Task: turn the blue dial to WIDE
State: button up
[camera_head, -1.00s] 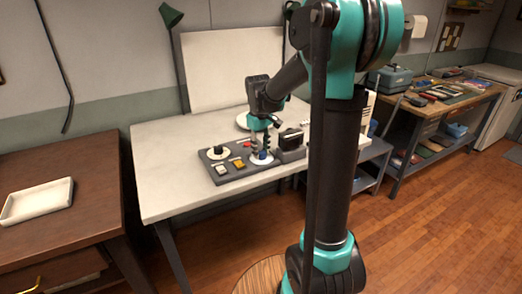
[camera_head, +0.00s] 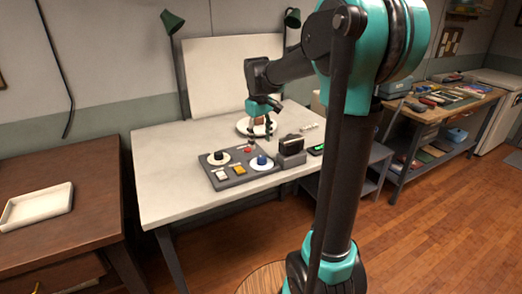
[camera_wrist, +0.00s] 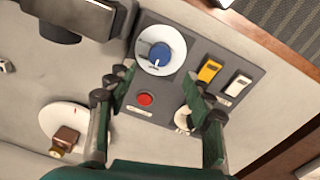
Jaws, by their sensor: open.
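The blue dial (camera_head: 262,160) sits on a white disc at the right of a grey control panel (camera_head: 240,174) on the white table. In the wrist view the blue dial (camera_wrist: 160,55) is in full sight, just beyond the fingertips. Its labels and pointed setting are too small to read. My gripper (camera_head: 260,139) is open and empty, raised above and behind the panel, apart from the dial. In the wrist view its two green and black fingers (camera_wrist: 157,92) are spread, with the red button (camera_wrist: 145,98) showing between them.
The panel also holds a black dial (camera_head: 219,157), a yellow switch (camera_wrist: 209,70) and a white switch (camera_wrist: 238,84). A dark device (camera_head: 291,146) on a grey block stands close to the right of the blue dial. A white plate (camera_head: 243,128) with a brown object lies behind.

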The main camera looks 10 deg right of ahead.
jog(key=shift+a+r, duration=0.1)
jog(key=shift+r, duration=2.15)
jog(key=s+d+f+m+t, duration=0.2)
jog(key=s+f+m, duration=0.1)
jog(key=s+f, duration=0.7)
jog(key=s+d+f+m+t, duration=0.1)
jog(key=s+d+f+m, duration=0.1)
jog(key=s+f, duration=0.9)
jog(key=shift+s+d+m+t+y, duration=0.3)
jog(key=shift+s+d+m+t, duration=0.1)
jog(key=shift+s, duration=0.2)
